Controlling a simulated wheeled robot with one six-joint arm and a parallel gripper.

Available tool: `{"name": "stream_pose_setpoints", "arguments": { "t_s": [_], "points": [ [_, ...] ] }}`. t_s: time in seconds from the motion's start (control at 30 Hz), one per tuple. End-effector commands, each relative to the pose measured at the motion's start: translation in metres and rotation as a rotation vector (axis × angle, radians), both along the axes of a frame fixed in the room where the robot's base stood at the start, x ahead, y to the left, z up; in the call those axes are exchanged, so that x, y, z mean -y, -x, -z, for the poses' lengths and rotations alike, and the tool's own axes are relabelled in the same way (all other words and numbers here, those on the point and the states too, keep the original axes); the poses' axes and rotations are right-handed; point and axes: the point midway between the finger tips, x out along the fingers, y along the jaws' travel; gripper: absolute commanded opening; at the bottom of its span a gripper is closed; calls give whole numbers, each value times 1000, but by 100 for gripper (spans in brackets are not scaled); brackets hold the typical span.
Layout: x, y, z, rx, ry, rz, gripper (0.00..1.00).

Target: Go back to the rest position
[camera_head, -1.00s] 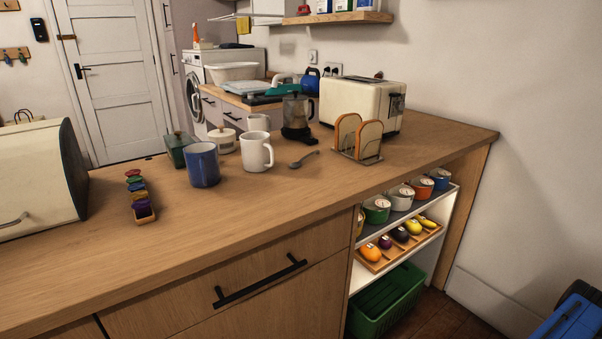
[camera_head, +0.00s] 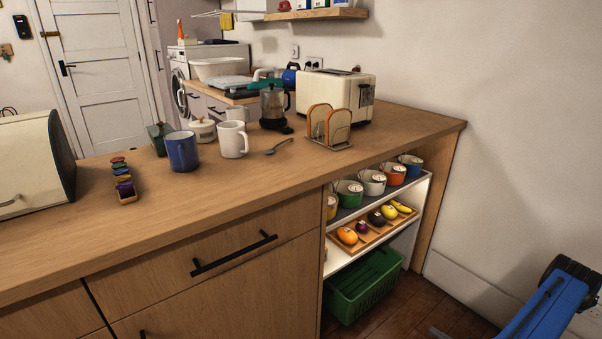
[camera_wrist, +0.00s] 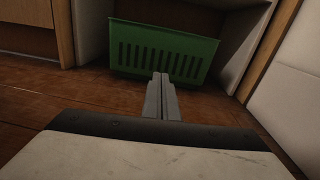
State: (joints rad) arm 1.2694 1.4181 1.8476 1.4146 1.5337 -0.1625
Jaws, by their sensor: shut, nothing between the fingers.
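My gripper (camera_wrist: 161,78) is in the wrist view, its two grey fingers together with nothing between them. It points over the wooden floor toward the green crate (camera_wrist: 160,50), which stands at the foot of the shelf unit. In the head view my blue arm (camera_head: 548,305) shows at the lower right, beside the shelf unit. The green crate also shows in the head view (camera_head: 362,288), on the floor under the shelves. The gripper looks apart from the crate.
The wooden counter (camera_head: 190,225) carries a blue mug (camera_head: 182,151), a white mug (camera_head: 232,140), a toast rack and a toaster (camera_head: 336,94). Several pots and a wooden tray (camera_head: 345,246) of produce fill the open shelves. The white wall (camera_head: 520,140) is close on the right. Floor is free before the crate.

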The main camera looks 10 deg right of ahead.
Motion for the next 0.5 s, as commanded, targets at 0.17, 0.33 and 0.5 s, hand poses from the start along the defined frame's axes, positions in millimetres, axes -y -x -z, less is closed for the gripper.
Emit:
{"name": "stream_pose_setpoints", "arguments": {
  "t_s": [0.17, 0.33, 0.5],
  "points": [
    [-5, -14, -26, 3, 35, -63, 0],
    [-14, -30, -60, 4, 86, -149, 0],
    [-33, -52, -110, 6, 162, -274, 0]
  ]
}}
